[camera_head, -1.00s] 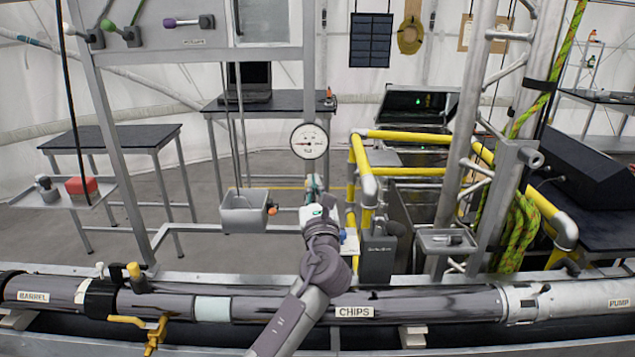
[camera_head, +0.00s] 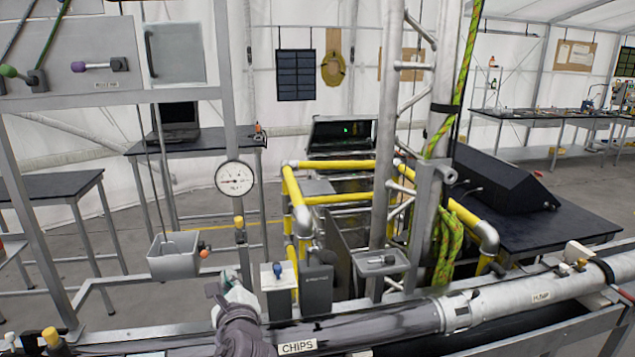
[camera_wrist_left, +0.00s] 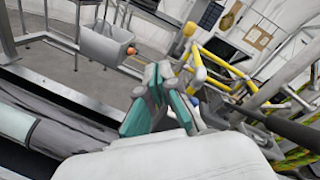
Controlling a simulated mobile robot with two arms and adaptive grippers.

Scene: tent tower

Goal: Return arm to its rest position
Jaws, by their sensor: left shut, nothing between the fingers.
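My right arm and gripper do not show.
The long pipe (camera_head: 390,327) crosses the front. The grey bin (camera_head: 174,257), pressure gauge (camera_head: 235,179), two grey boxes (camera_head: 317,290), yellow railing (camera_head: 340,167) and metal tower post (camera_head: 388,120) stand close behind it. Dark tables stand farther back.

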